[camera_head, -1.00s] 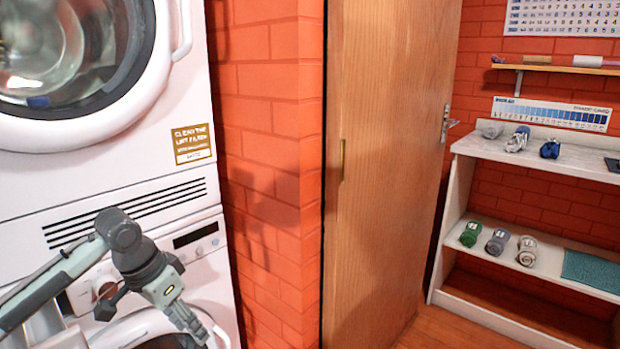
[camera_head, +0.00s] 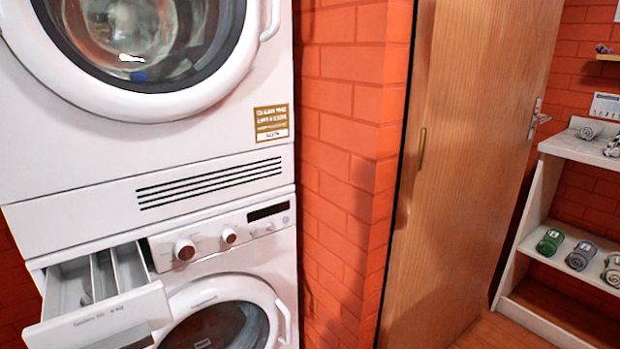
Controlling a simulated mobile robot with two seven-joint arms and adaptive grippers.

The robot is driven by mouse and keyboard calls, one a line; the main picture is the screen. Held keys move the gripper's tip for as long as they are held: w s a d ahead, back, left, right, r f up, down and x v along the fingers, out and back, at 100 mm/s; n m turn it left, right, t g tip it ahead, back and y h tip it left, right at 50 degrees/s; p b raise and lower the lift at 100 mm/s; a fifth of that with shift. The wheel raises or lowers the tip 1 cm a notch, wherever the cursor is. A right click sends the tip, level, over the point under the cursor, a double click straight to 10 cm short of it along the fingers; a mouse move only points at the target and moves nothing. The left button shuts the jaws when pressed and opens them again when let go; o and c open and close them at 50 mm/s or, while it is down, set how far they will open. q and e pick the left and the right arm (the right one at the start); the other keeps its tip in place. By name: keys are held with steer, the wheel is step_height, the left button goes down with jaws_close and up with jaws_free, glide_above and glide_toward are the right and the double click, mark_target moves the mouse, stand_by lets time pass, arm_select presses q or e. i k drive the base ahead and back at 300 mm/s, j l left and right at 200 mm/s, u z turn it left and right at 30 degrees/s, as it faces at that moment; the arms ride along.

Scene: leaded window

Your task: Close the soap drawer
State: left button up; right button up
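The soap drawer (camera_head: 105,318) is pulled out of the lower white washing machine (camera_head: 238,262), at the upper left of its front. Its compartments are open to view from above and look empty, with thin dividers between them. The drawer front carries small printed text and stands well forward of the machine's panel. Two round knobs and a dark display sit to the right of the drawer. Neither of my grippers shows in the head view now.
A second machine with a round glass door (camera_head: 150,45) is stacked above. A red brick wall (camera_head: 345,130) and a wooden door (camera_head: 470,170) stand to the right. Shelves (camera_head: 570,148) with rolled towels are at the far right. The lower machine's round door (camera_head: 225,325) is shut.

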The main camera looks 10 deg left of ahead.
mark_target(124, 313)
steer(key=u, duration=1.1)
steer(key=k+l, duration=0.2)
